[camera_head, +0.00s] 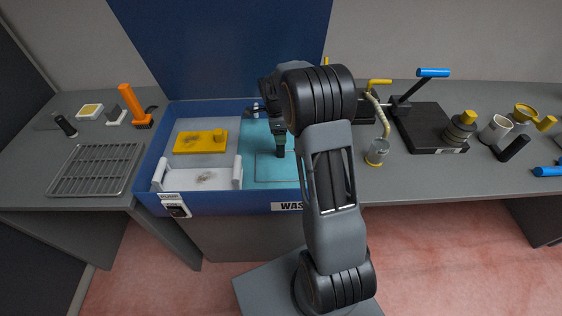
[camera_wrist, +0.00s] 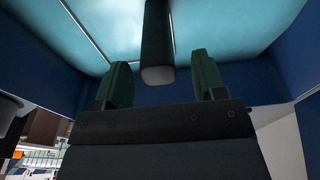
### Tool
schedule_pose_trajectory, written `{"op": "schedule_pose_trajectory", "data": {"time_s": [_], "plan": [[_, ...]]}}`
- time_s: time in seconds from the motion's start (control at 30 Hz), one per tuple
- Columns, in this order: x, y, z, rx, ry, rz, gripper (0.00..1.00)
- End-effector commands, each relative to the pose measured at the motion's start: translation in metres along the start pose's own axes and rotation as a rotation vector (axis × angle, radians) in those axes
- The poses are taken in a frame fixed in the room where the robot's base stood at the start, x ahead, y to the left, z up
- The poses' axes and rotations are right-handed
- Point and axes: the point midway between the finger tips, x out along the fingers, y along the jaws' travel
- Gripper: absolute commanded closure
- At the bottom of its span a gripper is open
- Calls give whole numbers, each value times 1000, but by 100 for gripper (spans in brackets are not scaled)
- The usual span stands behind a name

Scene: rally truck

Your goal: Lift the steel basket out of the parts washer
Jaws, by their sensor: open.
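The parts washer (camera_head: 152,172) is an open blue tub holding teal liquid. A thin rectangular outline in the liquid, possibly the steel basket (camera_head: 256,168), shows in its right part; my arm covers part of that area. My gripper (camera_head: 280,150) points down over the liquid there. In the wrist view its two dark green fingers (camera_wrist: 160,78) are apart. A dark bar (camera_wrist: 156,40) reaches between them, possibly a handle; I cannot tell whether they touch it. Thin pale lines cross the teal surface behind.
A yellow part (camera_head: 200,142) and a white piece with two upright ends (camera_head: 197,180) sit in the washer's left side. A wire rack (camera_head: 97,169) lies on the left bench.

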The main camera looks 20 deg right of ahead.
Motion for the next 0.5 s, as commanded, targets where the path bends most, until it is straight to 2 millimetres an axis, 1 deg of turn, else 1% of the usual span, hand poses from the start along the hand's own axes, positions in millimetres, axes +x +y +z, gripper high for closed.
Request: {"op": "schedule_pose_trajectory", "data": {"time_s": [0.1,0.2,0.3,0.5], "plan": [[16,2,1,-1,1,3,36],[24,2,1,-1,1,1,36],[29,2,1,-1,1,0,36],[30,2,1,-1,0,0,36]]}}
